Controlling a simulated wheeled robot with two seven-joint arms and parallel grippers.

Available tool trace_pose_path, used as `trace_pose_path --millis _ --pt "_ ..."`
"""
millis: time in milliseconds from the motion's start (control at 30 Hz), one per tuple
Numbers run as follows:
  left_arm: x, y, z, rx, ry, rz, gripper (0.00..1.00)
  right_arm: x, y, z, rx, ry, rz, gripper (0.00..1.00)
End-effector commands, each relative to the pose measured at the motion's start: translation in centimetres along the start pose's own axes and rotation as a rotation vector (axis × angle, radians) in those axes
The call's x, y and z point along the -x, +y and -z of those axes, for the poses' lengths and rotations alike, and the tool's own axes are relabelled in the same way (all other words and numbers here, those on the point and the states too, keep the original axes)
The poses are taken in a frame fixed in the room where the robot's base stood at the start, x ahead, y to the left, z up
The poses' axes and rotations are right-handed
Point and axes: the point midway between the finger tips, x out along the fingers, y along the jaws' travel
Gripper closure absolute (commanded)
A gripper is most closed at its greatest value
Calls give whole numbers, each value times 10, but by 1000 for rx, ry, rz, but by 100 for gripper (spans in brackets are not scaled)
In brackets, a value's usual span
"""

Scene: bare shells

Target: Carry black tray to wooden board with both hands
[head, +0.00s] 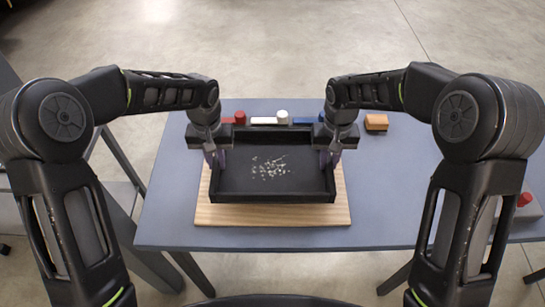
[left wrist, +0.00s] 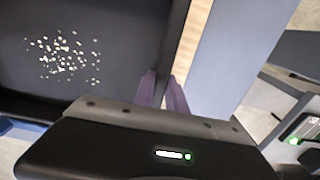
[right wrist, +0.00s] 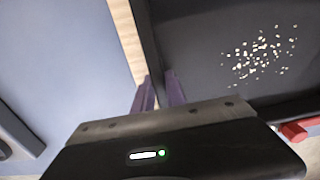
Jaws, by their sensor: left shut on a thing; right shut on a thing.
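The black tray (head: 245,188) is over the wooden board (head: 280,214) on the table; I cannot tell whether it touches the board. Small pale bits (head: 270,168) lie scattered on its floor. My left gripper (head: 216,157) is shut on the tray's left wall. The wall shows between its purple fingers in the left wrist view (left wrist: 162,92). My right gripper (head: 330,157) is shut on the right wall, as the right wrist view shows (right wrist: 158,93). The board shows in front of the tray and along both sides; its back part is hidden.
The blue-grey table (head: 172,205) has free room left and right of the board. Behind the tray stand a white cylinder (head: 282,116), a red block (head: 239,118) and blue pieces (head: 304,121). An orange-brown block (head: 376,122) lies at the back right.

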Motion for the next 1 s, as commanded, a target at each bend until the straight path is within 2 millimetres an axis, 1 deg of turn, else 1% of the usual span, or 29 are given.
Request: trace_pose_path --millis 567,767,1000 --pt "0 0 0 0 2 0 100 0 0 1 0 2 0 100" --pt "-6 0 0 0 2 0 100 -6 0 1 0 2 0 100" --pt "-20 0 0 0 2 0 100 -20 0 1 0 2 0 100"
